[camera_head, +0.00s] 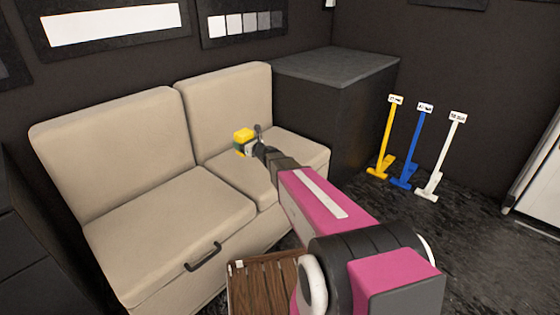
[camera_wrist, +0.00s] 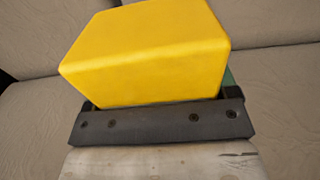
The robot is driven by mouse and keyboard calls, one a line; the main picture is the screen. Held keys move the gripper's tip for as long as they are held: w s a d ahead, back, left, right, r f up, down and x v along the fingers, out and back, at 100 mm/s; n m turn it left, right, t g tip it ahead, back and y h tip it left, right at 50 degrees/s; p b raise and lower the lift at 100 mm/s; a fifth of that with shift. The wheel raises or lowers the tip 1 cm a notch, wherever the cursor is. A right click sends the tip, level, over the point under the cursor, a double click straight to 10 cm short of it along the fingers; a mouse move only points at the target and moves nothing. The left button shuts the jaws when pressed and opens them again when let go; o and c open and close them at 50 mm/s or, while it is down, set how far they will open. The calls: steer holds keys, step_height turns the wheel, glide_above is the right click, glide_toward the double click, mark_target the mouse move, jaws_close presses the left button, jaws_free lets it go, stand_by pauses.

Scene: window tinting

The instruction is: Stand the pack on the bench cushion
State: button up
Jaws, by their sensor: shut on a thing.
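The pack is a small block with a bright yellow top (camera_head: 243,135) and a bit of green at its side. It fills the upper middle of the wrist view (camera_wrist: 150,50). My gripper (camera_head: 250,148) is shut on the pack at the right part of the bench. The beige bench cushion (camera_head: 222,172) lies under and around it. The pack looks roughly upright. Its underside is hidden, so I cannot tell whether it touches the cushion. In the wrist view my gripper's dark jaw part (camera_wrist: 155,122) covers the lower part of the pack.
The backrest (camera_head: 232,105) rises behind the pack. A dark cabinet (camera_head: 335,70) stands right of the bench. A slatted wooden piece (camera_head: 262,285) is in front. Yellow, blue and white stands (camera_head: 425,140) are on the floor at right. The left seat cushion (camera_head: 165,235) is clear.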

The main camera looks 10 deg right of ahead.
steer(key=shift+w+a+f, duration=0.35)
steer(key=shift+w+f, duration=0.2)
steer(key=shift+w+d+f, duration=0.1)
steer(key=shift+w+f, duration=0.05)
steer(key=shift+f, duration=0.1)
steer(key=d+f, duration=0.2)
steer(key=d, duration=0.1)
steer(key=d+f, duration=0.2)
steer(key=d, duration=0.2)
steer(key=d+f, duration=0.2)
steer(key=d, duration=0.2)
steer(key=shift+w+d+f, duration=0.15)
steer(key=shift+w+f, duration=0.05)
steer(key=shift+f, duration=2.1)
steer(key=shift+f, duration=0.15)
steer(key=o, duration=0.9)
